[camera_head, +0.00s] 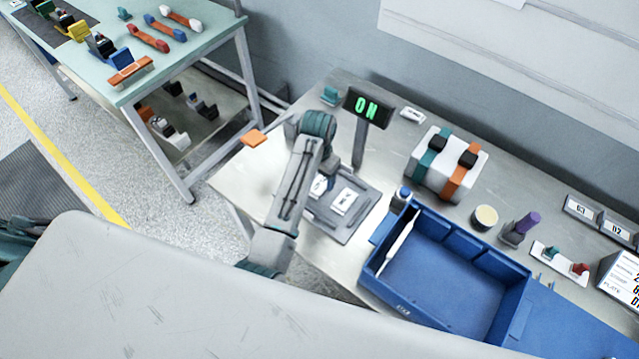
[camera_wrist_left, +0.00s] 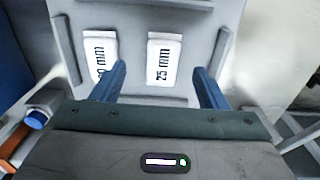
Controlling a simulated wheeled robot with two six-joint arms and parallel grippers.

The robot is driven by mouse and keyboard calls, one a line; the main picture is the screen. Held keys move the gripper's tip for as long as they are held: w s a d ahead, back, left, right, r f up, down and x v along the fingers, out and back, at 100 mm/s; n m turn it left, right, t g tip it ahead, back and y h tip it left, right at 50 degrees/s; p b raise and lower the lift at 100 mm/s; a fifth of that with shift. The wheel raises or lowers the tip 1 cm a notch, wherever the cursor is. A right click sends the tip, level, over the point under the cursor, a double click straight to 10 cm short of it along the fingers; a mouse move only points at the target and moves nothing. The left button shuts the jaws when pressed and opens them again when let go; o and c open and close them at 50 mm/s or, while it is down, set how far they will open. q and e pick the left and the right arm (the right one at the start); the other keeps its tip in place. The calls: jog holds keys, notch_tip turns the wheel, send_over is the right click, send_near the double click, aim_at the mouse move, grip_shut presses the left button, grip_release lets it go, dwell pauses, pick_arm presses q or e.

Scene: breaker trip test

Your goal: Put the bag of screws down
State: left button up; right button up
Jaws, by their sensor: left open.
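Two white packets lie flat in a grey tray (camera_head: 350,232). In the left wrist view one is labelled "25 mm" (camera_wrist_left: 164,62); the other packet (camera_wrist_left: 101,55) ends in "0 mm", its first digit partly covered by a finger. In the head view the packets show beside my left arm, one partly hidden (camera_head: 319,186) and one clear (camera_head: 344,201). My left gripper (camera_wrist_left: 159,70) is open above the tray, its blue fingers apart, with the 25 mm packet between them in the picture. Nothing is seen gripped. My right gripper is not in view.
An "ON" display (camera_head: 367,106) stands behind the tray. A white block with teal and orange straps (camera_head: 447,165) is further right. An orange piece (camera_head: 253,138) lies at the left edge.

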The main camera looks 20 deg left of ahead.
aim_at(320, 186)
pick_arm(q)
jog(key=f, duration=0.1)
jog(key=f+p, duration=0.1)
jog(key=f, duration=0.1)
jog(key=f+p, duration=0.1)
jog(key=shift+a+f, duration=0.3)
jog(key=shift+f, duration=0.4)
jog(key=shift+c, duration=0.5)
jog(key=c, duration=1)
jog(key=shift+c, duration=0.4)
jog(key=shift+w+r, duration=0.1)
jog(key=shift+r, duration=0.05)
